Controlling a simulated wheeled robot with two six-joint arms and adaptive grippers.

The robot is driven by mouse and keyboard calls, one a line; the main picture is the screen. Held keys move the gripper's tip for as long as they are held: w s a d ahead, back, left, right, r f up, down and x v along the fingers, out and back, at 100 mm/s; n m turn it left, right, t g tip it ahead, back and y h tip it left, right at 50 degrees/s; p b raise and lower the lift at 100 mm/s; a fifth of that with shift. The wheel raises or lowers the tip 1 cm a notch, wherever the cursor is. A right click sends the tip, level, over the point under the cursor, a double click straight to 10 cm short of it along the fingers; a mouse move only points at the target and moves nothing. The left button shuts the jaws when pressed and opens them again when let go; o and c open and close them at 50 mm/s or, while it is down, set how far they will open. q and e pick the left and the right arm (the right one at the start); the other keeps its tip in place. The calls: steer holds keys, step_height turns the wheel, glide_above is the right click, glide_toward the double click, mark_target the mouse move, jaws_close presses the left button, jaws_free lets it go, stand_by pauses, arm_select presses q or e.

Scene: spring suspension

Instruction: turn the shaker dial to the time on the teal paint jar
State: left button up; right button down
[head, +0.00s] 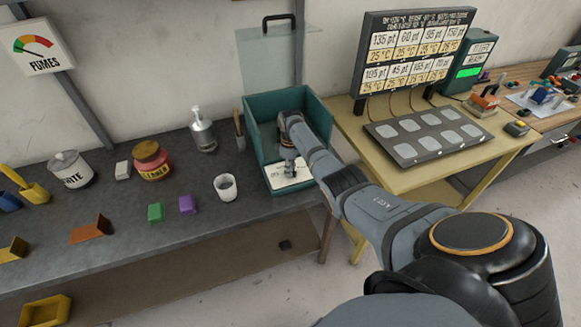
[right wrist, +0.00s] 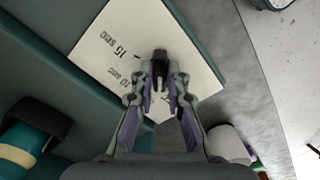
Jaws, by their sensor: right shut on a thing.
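The shaker is an open-topped teal box (head: 258,130) on the grey bench in the head view. A white dial card (right wrist: 110,45) lies at its front, with "15" and "10" second marks legible in the right wrist view. My right gripper (right wrist: 160,90) is over the card, its fingers closed on a small dark dial knob (right wrist: 160,58). My left gripper is out of view.
A white cup (head: 225,188), a pump bottle (head: 203,132) and a red-yellow cleaner jar (head: 152,160) stand left of the shaker. A yellow table (head: 440,165) with a sign board adjoins on the right.

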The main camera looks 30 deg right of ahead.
steer(key=m+p, duration=0.1)
steer(key=m, duration=0.2)
steer(key=shift+r+m, duration=0.15)
steer(key=shift+m, duration=0.15)
steer(key=m+p, duration=0.1)
steer(key=m, duration=0.2)
steer(key=shift+m, duration=0.3)
steer(key=m+p, duration=0.1)
steer(key=m, duration=0.5)
steer(key=shift+w, duration=0.1)
steer(key=shift+m, duration=0.4)
steer(key=c, duration=1.3)
jaws_free()
steer(key=shift+c, duration=0.2)
step_height(320, 180, up, 12)
